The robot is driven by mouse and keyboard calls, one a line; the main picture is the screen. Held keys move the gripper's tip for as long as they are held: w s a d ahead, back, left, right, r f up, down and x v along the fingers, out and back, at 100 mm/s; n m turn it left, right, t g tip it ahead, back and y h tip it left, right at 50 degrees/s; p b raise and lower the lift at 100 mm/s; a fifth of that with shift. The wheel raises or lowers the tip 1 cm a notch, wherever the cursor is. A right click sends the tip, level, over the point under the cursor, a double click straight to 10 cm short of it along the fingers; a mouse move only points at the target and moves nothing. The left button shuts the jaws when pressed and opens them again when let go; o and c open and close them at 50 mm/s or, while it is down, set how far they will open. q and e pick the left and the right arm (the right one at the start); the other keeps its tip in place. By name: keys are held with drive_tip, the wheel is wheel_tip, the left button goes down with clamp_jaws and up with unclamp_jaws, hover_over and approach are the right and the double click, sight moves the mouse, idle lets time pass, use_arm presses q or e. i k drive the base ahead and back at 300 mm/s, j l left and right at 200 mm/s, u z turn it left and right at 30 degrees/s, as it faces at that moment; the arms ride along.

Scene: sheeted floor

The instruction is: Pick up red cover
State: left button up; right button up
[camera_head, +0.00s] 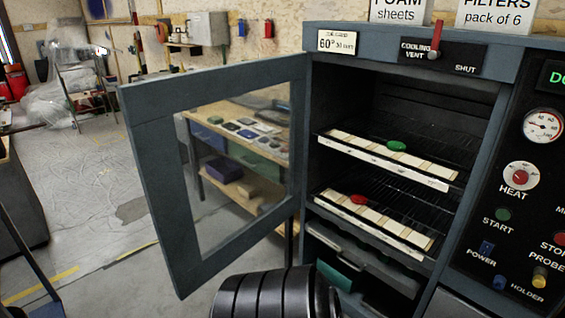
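A small round red cover (358,199) lies on the lower pale slatted strip inside the open cabinet (408,38), on the lower wire rack (432,212). A similar green cover (396,145) lies on the upper slatted strip, on the upper rack (450,152). Neither of my grippers shows in the head view. A black ribbed part of one of my arms rises at the bottom middle, in front of the cabinet; I cannot tell which arm.
The cabinet's glass-windowed door (155,170) stands open to the left. A drawer-like shelf (355,255) sits below the racks. A control panel (520,190) is at the right. A workbench (238,130) shows through the door; open floor (75,205) lies left.

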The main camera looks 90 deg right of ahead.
sight(359, 199)
drive_tip(key=l+z, duration=0.2)
drive_tip(key=l, duration=0.25)
drive_tip(key=l+z, duration=0.25)
drive_tip(key=l, duration=0.15)
drive_tip(key=l+z, duration=0.2)
drive_tip(key=l, duration=0.25)
drive_tip(key=i+l+z, duration=0.2)
drive_tip(key=l, duration=0.2)
drive_tip(key=l+z, duration=0.2)
drive_tip(key=l, duration=0.2)
drive_tip(key=i+l+z, duration=0.25)
drive_tip(key=k+l, duration=0.1)
drive_tip(key=l, duration=0.05)
